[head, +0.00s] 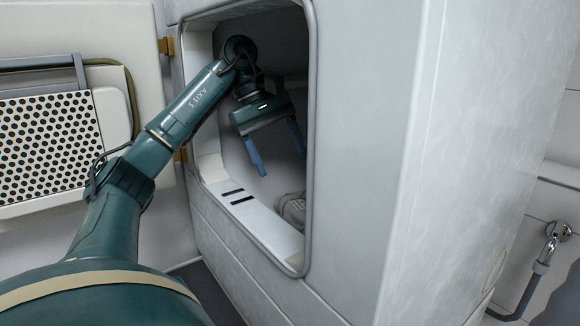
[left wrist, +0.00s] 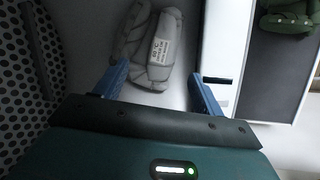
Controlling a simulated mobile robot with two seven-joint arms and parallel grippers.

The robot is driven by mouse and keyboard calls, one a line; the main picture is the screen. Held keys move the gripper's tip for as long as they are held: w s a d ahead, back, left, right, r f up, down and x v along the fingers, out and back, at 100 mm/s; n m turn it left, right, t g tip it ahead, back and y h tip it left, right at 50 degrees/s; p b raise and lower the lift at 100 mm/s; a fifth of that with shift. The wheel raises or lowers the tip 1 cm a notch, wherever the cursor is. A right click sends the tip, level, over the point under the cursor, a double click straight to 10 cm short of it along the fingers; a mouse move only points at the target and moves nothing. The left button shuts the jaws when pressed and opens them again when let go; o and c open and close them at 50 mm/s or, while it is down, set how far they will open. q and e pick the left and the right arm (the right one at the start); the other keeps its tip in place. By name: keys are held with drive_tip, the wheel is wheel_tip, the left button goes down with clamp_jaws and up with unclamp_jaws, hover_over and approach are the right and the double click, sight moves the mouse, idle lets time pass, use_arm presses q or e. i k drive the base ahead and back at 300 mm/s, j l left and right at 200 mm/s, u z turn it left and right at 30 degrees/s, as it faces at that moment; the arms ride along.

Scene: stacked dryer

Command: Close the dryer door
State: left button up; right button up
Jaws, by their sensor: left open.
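The dryer door (head: 145,40) stands swung wide open at the left in the head view. Its inner face shows, with a perforated panel (head: 45,145) and a dark seal loop. Brass-coloured hinges (head: 167,46) join it to the dryer (head: 362,110). My left arm crosses in front of the door and reaches through the dryer's opening. My left gripper (head: 280,160) is inside the drum space, open and empty, with blue fingers pointing down. It also shows in the left wrist view (left wrist: 155,82). My right gripper is not in view.
A grey folded cloth (head: 292,209) with a white label lies inside the dryer, below the gripper; it also shows in the left wrist view (left wrist: 160,50). The opening's rim (head: 309,120) surrounds my forearm. A pipe fitting (head: 552,240) is at the far right.

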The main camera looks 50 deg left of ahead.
sight(50, 143)
drive_tip(key=k+l, duration=0.25)
drive_tip(key=k, duration=0.2)
drive_tip(key=k+l, duration=0.2)
drive_tip(key=k, duration=0.3)
